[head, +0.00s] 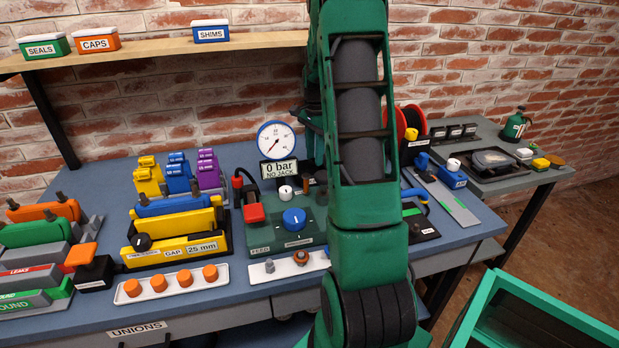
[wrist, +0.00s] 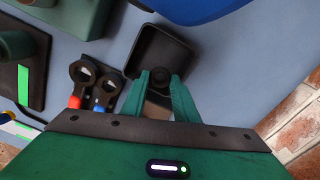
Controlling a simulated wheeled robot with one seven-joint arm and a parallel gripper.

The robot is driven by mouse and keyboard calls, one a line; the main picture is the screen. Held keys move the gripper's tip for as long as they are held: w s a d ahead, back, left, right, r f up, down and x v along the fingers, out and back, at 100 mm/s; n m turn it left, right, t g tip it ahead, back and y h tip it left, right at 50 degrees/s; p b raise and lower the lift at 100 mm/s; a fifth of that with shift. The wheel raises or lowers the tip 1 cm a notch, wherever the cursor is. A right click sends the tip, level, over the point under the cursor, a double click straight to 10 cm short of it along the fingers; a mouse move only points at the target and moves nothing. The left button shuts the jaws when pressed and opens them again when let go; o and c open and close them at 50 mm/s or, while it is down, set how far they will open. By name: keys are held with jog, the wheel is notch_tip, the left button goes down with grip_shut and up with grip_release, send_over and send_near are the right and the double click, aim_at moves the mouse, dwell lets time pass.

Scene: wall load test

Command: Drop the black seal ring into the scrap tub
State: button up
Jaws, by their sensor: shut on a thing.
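My gripper (wrist: 160,77) shows in the wrist view, its two green fingers shut on the black seal ring (wrist: 159,73). The ring is dark against a small black square tray (wrist: 143,52) below the fingertips. I cannot tell clearly whether the ring still touches the tray. In the head view my arm hides the gripper and ring. A teal-rimmed open tub (head: 560,309) stands low at the bottom right of the head view, beside the bench; no label on it is readable, so I cannot confirm it is the scrap tub.
Two ring-headed tools (wrist: 82,74) lie left of the tray in the wrist view. A gauge (head: 277,140) and a pump block (head: 285,222) stand mid-bench. A white strip with orange caps (head: 172,284) lies at the front. A side table (head: 500,180) is at the right.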

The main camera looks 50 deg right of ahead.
jog(key=shift+f, duration=0.25)
jog(key=o, duration=1.1)
notch_tip(320, 180, up, 11)
jog(key=shift+w+f, duration=0.1)
